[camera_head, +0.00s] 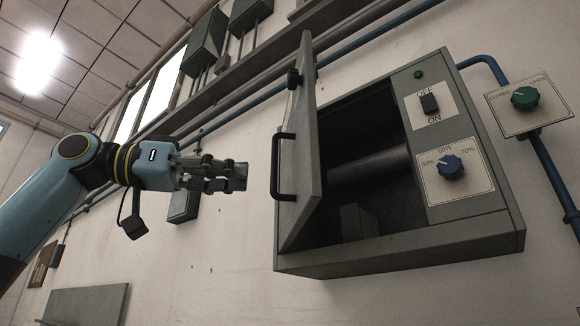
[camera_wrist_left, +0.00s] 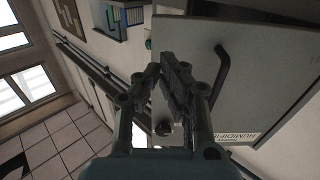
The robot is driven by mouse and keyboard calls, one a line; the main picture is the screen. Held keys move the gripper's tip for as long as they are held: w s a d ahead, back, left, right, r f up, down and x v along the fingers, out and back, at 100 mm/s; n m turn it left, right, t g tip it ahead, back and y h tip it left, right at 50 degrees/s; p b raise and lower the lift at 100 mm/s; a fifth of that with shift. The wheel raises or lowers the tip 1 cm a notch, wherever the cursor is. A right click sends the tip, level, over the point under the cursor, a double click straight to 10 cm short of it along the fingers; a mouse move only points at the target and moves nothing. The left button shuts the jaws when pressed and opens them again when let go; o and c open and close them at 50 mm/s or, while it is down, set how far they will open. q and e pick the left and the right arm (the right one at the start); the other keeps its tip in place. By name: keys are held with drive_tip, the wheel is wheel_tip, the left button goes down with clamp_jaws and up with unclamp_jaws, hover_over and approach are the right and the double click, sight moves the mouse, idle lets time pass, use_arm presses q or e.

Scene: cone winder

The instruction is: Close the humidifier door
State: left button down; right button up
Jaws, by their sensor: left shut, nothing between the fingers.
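The humidifier (camera_head: 400,250) is a grey wall box on the right in the head view. Its door (camera_head: 302,170) stands open, hinged on the left side, with the dark inside showing. A black bar handle (camera_head: 280,168) is on the door's outer face. In the left wrist view the door (camera_wrist_left: 270,75) fills the right side, with its handle (camera_wrist_left: 221,75) and a part-hidden HUMIDIFIER label. My left gripper (camera_head: 242,177) is shut and empty, left of the handle and apart from it in the head view. It also shows in the left wrist view (camera_wrist_left: 170,75). My right gripper is not seen.
The humidifier panel has an OFF/ON switch (camera_head: 429,103) and a blue percentage knob (camera_head: 451,167). A green CLOSED/OPEN knob (camera_head: 524,98) sits on a wall plate at the right. Pipes and a dark rail run along the wall above.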

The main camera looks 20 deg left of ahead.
sight(308, 179)
use_arm(q)
drive_tip(key=p+x, duration=0.3)
drive_tip(key=x, duration=0.6)
